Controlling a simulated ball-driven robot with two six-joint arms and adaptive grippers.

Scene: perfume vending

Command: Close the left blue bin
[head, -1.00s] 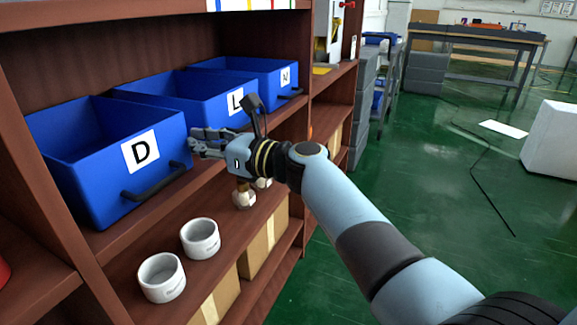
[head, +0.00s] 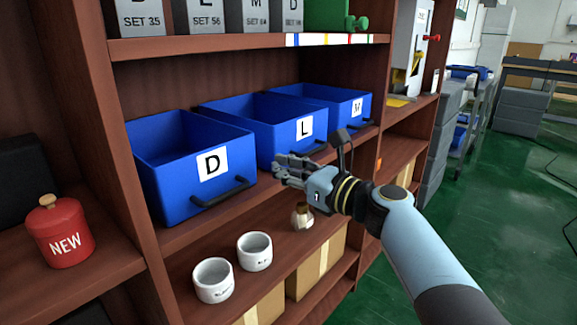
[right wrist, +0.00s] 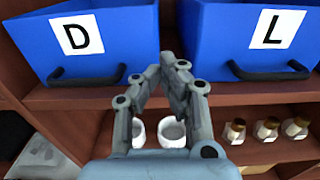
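The left blue bin (head: 160,190), labelled D, stands open-topped on the shelf at the left of a row of three. Its dark handle (head: 222,192) is on the front; the bin (right wrist: 110,50) and handle also show at upper left in the right wrist view. My right gripper (head: 283,170) is to the right of this bin, in front of the middle bin's lower left part. In the wrist view its fingertips (right wrist: 163,68) meet, with nothing between them, right of the D handle. My left gripper is not in view.
The middle bin L (head: 265,135) and the right bin (head: 345,105) stand beside it. White cups (head: 255,251) and small bottles (right wrist: 267,130) are on the shelf below. A red jar (head: 65,240) stands at left. An upright shelf panel (head: 120,150) borders the D bin.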

